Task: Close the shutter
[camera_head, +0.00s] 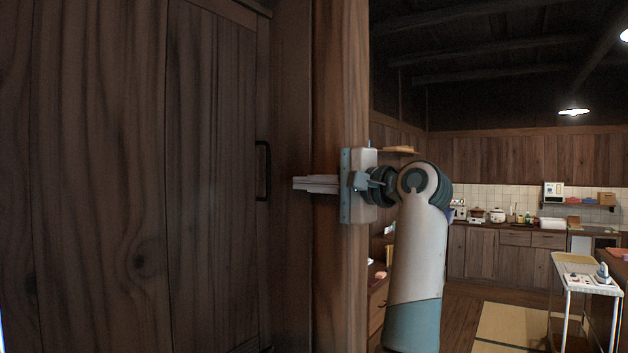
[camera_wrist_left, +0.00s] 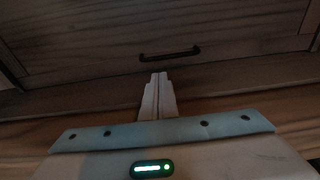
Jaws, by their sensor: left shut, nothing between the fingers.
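The shutter (camera_head: 120,190) is a large dark wooden panel filling the left of the head view. Its black vertical handle (camera_head: 262,170) is near the panel's right edge. In the left wrist view the shutter (camera_wrist_left: 90,62) and its handle (camera_wrist_left: 170,53) lie just beyond the fingertips. My left gripper (camera_head: 297,184) is shut and empty. It points left, in front of the wooden post, with its tips to the right of the handle and apart from it in the picture. In the left wrist view the left gripper (camera_wrist_left: 158,78) shows its fingers together. My right gripper is not in view.
A wooden post (camera_head: 340,80) stands right of the shutter, close behind the gripper. Further back right is a kitchen counter (camera_head: 500,250) with several items. A white cart (camera_head: 588,285) stands at the right. A tatami mat (camera_head: 510,325) lies on open floor.

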